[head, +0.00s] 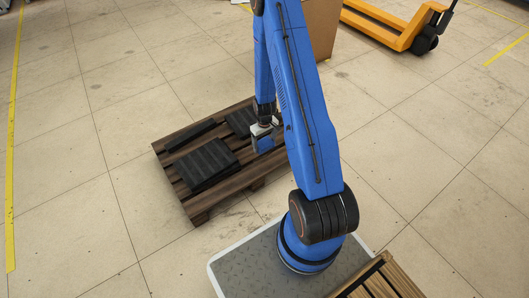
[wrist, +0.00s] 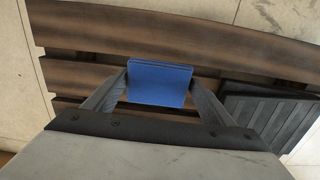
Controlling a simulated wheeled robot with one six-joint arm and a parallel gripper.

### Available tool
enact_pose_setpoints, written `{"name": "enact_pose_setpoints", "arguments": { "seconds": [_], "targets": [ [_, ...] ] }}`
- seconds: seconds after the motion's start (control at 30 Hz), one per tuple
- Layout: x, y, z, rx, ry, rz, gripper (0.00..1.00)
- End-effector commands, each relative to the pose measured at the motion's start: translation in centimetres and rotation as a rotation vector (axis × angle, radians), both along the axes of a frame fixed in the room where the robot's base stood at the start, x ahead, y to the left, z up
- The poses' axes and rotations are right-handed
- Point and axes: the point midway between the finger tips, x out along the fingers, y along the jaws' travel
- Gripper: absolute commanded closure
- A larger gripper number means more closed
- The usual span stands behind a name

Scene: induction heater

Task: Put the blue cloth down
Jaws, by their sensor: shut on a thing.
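The blue cloth (wrist: 160,84) is a flat, folded-looking block between the two fingers of my gripper (wrist: 159,88) in the wrist view. The fingers press on its left and right sides. In the head view the blue cloth (head: 265,141) hangs at the end of my gripper (head: 262,135), over the right part of a dark wooden pallet (head: 222,192). The pallet slats (wrist: 100,75) show behind the cloth in the wrist view. I cannot tell whether the cloth touches the slats.
Black ribbed panels (head: 207,164) lie on the pallet; one (wrist: 265,110) is right of my gripper in the wrist view. A cardboard box (head: 321,28) stands behind my arm. A yellow pallet jack (head: 395,25) is at the back right. Tiled floor left of the pallet is clear.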

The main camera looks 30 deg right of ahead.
Motion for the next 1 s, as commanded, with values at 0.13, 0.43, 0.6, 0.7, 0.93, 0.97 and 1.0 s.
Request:
{"name": "enact_pose_setpoints", "arguments": {
  "seconds": [0.13,0.43,0.6,0.7,0.93,0.97,1.0],
  "targets": [
    [0.0,0.0,-1.7,0.000,0.001,0.000,0.51],
    [0.0,0.0,-3.4,0.000,0.001,-0.001,0.51],
    [0.0,0.0,-5.6,0.000,0.001,-0.001,0.51],
    [0.0,0.0,-6.3,0.000,0.000,0.000,0.51],
    [0.1,0.0,-6.3,0.000,-0.001,0.000,0.51],
    [0.1,0.0,-6.3,0.000,-0.001,0.000,0.51],
    [0.0,0.0,-6.4,0.000,0.000,0.000,0.51]
  ]
}}
